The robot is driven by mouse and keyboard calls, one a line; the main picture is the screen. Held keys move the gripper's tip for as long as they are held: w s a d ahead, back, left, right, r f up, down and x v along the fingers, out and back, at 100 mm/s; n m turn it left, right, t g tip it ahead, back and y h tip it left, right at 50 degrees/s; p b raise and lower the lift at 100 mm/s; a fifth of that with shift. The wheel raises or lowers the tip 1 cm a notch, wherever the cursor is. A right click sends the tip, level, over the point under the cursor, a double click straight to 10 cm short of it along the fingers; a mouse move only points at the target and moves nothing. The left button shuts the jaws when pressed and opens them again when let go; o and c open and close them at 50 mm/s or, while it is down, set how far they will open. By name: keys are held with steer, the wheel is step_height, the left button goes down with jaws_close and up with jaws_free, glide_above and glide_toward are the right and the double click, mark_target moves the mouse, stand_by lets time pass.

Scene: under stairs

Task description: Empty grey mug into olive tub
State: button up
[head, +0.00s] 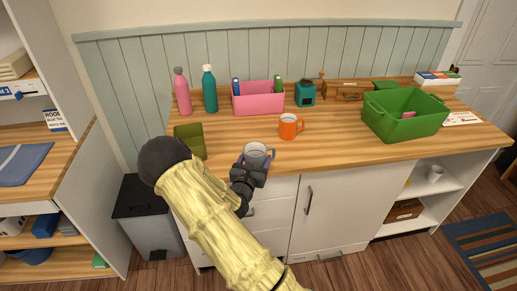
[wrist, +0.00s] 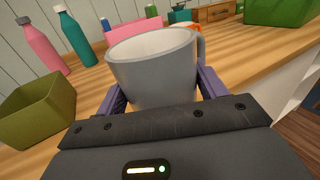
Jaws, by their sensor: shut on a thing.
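The grey mug (head: 256,155) is upright between the fingers of my gripper (head: 249,172), which is shut on it near the counter's front edge. In the wrist view the mug (wrist: 155,68) fills the middle, with its handle to the right; its bottom and contents are hidden. The fingers of my gripper (wrist: 160,92) show on both sides of it. The olive tub (head: 190,140) stands on the counter to the left of the mug, partly behind my arm. In the wrist view the olive tub (wrist: 38,108) is at the left, open at the top.
An orange mug (head: 290,127) stands just right of the grey mug. A pink bin (head: 258,103), a pink bottle (head: 182,92) and a teal bottle (head: 210,90) stand behind. A large green crate (head: 405,120) is at the right. Some bare wooden counter (head: 335,142) lies between.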

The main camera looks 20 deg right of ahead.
steer(key=s+a+f+n+t+y, duration=0.1)
steer(key=s+a+f+n+y, duration=0.1)
steer(key=f, duration=0.4)
steer(key=s+a+f+n+t+y, duration=0.2)
steer(key=s+a+f+n+y, duration=0.1)
steer(key=s+a+f+y, duration=0.2)
steer(key=s+a+f+n+t+y, duration=0.1)
steer(key=s+a+f+n+y, duration=0.2)
steer(key=a+f, duration=0.4)
steer(key=shift+s+f+y, duration=0.7)
steer(key=shift+f+y, duration=0.05)
steer(key=shift+y, duration=0.15)
steer(key=shift+w, duration=0.1)
steer(key=shift+d, duration=0.15)
